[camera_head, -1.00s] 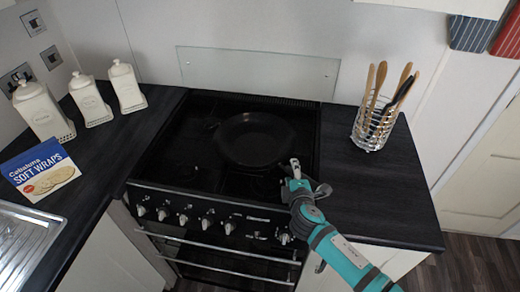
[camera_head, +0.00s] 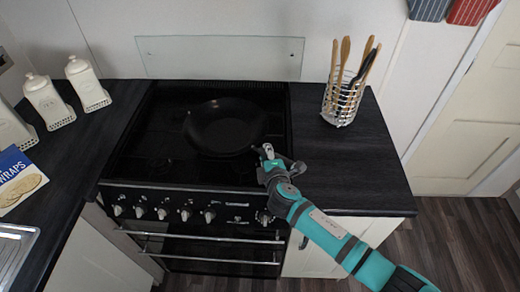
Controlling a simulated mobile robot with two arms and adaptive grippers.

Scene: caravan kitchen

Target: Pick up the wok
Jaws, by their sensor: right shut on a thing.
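The black wok (camera_head: 226,125) is over the black stove top (camera_head: 165,160), right of its middle, its bowl facing up. Whether it touches the stove or is slightly raised, I cannot tell. My right gripper (camera_head: 266,152) is at the wok's near right side, shut on the wok, probably at its handle, which is mostly hidden by the fingers. My left gripper is not in view.
A wire holder (camera_head: 341,103) with wooden utensils stands on the right counter (camera_head: 350,165). White canisters (camera_head: 88,84) and a soft wraps box (camera_head: 17,178) stand on the left counter. A glass splashback (camera_head: 220,58) is behind the stove. Oven knobs (camera_head: 162,213) line its front.

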